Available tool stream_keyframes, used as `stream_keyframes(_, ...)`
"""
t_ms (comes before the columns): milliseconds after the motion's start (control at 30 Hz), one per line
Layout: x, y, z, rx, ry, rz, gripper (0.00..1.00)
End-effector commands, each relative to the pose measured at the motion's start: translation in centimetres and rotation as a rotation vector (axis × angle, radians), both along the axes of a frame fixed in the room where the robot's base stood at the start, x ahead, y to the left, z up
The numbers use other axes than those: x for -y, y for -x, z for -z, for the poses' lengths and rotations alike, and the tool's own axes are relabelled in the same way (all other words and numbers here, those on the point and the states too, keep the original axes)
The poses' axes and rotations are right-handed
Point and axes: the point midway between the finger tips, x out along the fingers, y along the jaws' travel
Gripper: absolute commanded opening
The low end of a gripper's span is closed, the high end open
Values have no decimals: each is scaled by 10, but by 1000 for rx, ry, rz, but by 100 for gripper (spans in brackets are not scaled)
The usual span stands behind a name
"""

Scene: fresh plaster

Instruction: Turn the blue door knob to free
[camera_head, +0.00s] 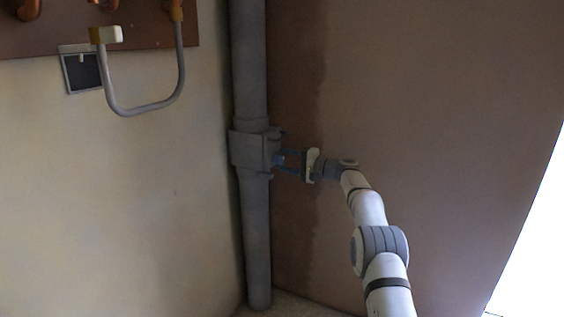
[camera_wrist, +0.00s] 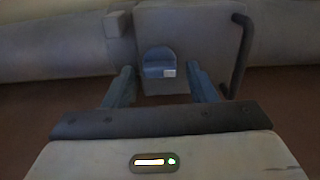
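The blue door knob (camera_wrist: 159,66) sits in an arched recess on the face of a grey box (camera_wrist: 188,22) in the wrist view. A small light patch shows at the knob's right side. In the head view the box (camera_head: 247,150) is on a vertical grey pipe, and the knob is too small there to make out clearly. My gripper (camera_wrist: 161,72) faces the box with its blue fingers apart. One finger is on each side of the knob, with a visible gap on both sides. In the head view my gripper (camera_head: 283,160) reaches the box from the right.
The grey pipe (camera_head: 257,222) runs along the wall corner. A dark bent handle (camera_wrist: 241,55) stands at the box's right in the wrist view. A grey U-shaped hose (camera_head: 143,110) hangs from a brown board (camera_head: 60,40) at upper left, beside a small dark wall panel (camera_head: 82,72).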

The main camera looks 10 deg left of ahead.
Motion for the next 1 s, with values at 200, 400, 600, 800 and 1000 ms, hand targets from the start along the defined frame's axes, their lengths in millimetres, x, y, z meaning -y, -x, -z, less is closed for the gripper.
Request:
stream_keyframes(200, -1, 1, 1, -1, 0, -3, 55)
stream_keyframes(400, 8, 3, 0, -3, 1, -2, 55)
stream_keyframes(600, 38, 12, -2, -2, 0, 0, 55)
stream_keyframes(800, 65, 21, -1, -2, 0, -1, 55)
stream_keyframes(1000, 73, 24, 0, -1, 0, -2, 55)
